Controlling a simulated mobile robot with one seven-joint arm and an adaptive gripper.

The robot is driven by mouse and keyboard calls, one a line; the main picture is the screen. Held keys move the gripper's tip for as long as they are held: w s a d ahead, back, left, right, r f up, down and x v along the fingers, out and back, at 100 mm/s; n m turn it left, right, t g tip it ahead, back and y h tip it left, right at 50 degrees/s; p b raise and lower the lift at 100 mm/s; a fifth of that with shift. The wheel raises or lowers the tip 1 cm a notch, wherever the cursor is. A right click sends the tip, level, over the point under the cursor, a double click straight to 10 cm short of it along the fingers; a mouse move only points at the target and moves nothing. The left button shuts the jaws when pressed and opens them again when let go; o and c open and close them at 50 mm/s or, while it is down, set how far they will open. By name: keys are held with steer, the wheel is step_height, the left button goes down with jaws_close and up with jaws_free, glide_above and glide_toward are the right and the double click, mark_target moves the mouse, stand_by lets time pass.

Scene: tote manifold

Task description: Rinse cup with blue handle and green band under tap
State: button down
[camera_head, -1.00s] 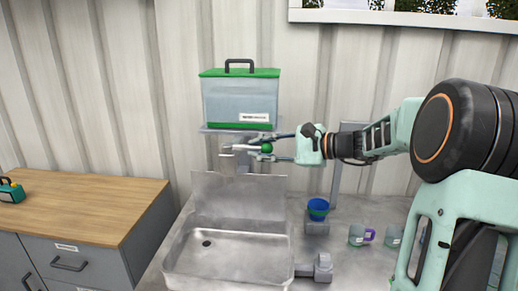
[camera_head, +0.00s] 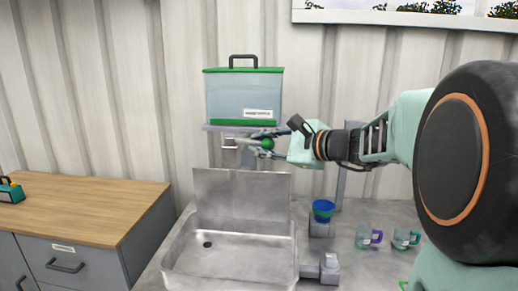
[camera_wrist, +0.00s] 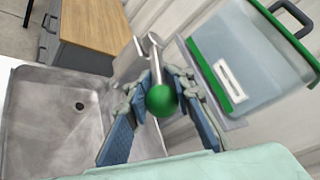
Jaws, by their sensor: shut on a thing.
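My gripper (camera_head: 262,143) is at the tap (camera_head: 231,147), below the tank. Its fingers close around a green ball knob (camera_head: 267,143) on the tap's metal rod. In the wrist view the knob (camera_wrist: 162,100) sits between the two blue-padded fingers (camera_wrist: 165,108). On the counter at right stand a clear cup with a purple handle (camera_head: 364,238) and a clear cup with a teal-looking handle and a small red patch (camera_head: 402,239). No cup with a clearly blue handle and green band can be made out. No cup shows in the gripper.
The steel sink basin (camera_head: 225,258) lies below the tap and looks empty. A green-lidded tank (camera_head: 244,98) sits on a wall shelf. A wooden-topped cabinet (camera_head: 80,210) is at left.

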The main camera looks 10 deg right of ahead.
steer(key=c, duration=1.7)
jaws_free()
steer(key=shift+o, duration=0.2)
steer(key=v, duration=1.2)
